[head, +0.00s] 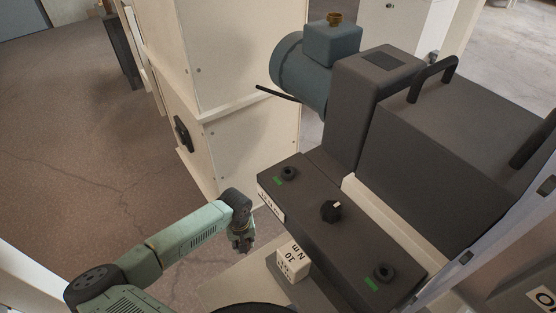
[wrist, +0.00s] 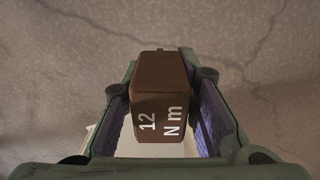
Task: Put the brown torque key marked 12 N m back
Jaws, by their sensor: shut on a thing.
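The brown torque key (wrist: 162,92) is a block with "12 N m" in white on its near face. It sits between the fingers of my gripper (wrist: 161,112), which is shut on it. In the head view my gripper (head: 241,243) hangs left of the dark control box (head: 345,228), apart from it; the key cannot be made out there. A white key block (head: 291,262) marked "10 N m" stands beside the front side of the box.
The box top bears two round black fittings (head: 289,173) (head: 382,272) with green labels, and a black knob (head: 331,210) between them. A dark machine housing (head: 440,140) with handles and a blue-grey motor (head: 310,70) stand behind. A cream cabinet (head: 240,140) is behind my gripper.

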